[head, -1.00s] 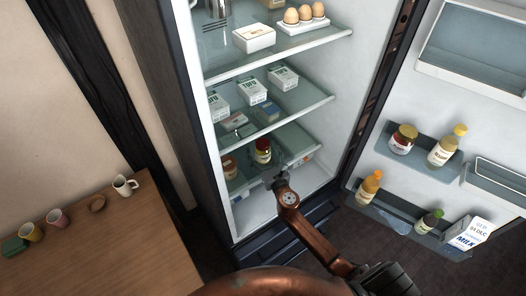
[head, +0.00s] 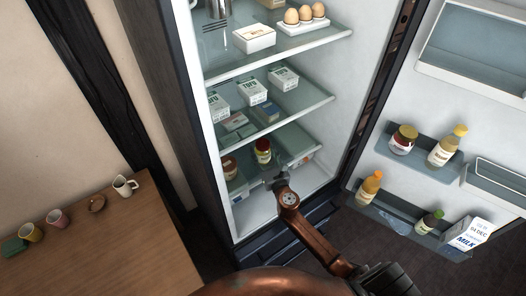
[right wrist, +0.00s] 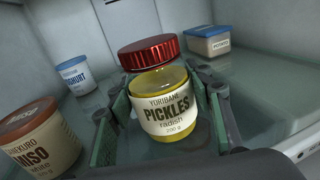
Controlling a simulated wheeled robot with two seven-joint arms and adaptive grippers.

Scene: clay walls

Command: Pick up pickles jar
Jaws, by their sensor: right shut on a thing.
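The pickles jar (right wrist: 166,110) has a red lid, yellow contents and a label reading "PICKLES radish". It stands upright on a glass shelf in the open fridge, and it also shows in the head view (head: 262,152). My right gripper (right wrist: 165,113) is shut on the jar, with one finger on each side of it. In the head view my right gripper (head: 276,181) reaches in from below, in front of the jar. My left gripper is not in view.
A miso tub (right wrist: 38,138) stands close on the left, with a yoghurt tub (right wrist: 75,76) behind it. A lidded container (right wrist: 208,43) stands at the back right. A glass shelf with tofu packs (head: 254,91) lies above. The open door holds bottles (head: 369,186).

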